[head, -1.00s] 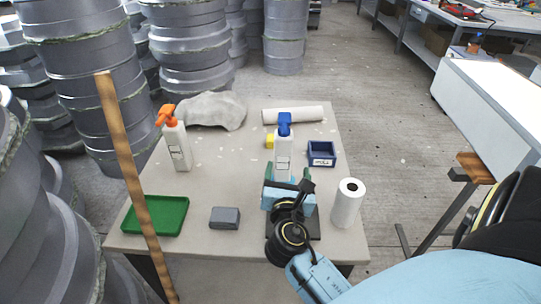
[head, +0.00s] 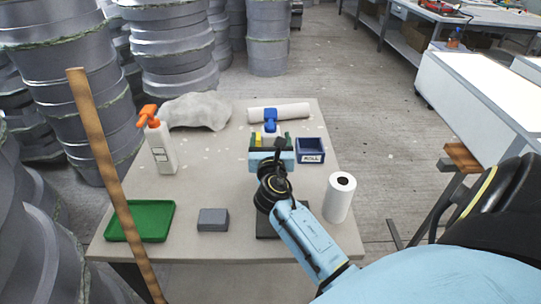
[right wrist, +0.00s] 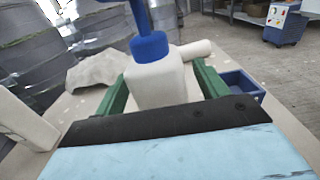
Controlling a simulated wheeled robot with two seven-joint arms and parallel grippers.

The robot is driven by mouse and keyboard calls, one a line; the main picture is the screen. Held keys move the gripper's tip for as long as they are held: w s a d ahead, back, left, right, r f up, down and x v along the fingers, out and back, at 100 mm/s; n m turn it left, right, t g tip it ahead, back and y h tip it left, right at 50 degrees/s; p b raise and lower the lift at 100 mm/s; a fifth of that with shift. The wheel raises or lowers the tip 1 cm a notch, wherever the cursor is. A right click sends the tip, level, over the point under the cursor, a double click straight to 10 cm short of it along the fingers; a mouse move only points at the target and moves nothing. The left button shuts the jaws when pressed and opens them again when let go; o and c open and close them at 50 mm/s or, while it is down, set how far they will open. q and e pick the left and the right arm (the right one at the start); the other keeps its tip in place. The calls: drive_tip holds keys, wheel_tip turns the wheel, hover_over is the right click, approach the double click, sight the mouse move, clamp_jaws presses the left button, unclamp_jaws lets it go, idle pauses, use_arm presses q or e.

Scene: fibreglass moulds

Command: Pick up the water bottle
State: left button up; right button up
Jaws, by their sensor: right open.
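A white spray bottle with a blue head (head: 270,118) stands upright on the table, its lower part hidden behind my right gripper. In the right wrist view the same white bottle (right wrist: 155,84) and its blue collar show close up between the two green fingers. My right gripper (head: 271,140) is open, with one finger at each side of the bottle. I cannot tell whether either finger touches it. A second white spray bottle with an orange head (head: 160,148) stands at the left of the table. My left gripper is not in view.
A blue bin (head: 310,151) and a white paper roll (head: 338,200) are right of my arm. A grey block (head: 213,220) and green tray (head: 141,236) are at the front left. A grey-white lump (head: 197,110) and lying roll (head: 280,112) are behind. A wooden post (head: 112,180) crosses the left.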

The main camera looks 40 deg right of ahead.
drive_tip(key=shift+x, duration=1)
drive_tip(key=shift+c, duration=0.2)
drive_tip(key=c, duration=1)
drive_tip(key=shift+c, duration=0.8)
drive_tip(key=shift+r, duration=0.15)
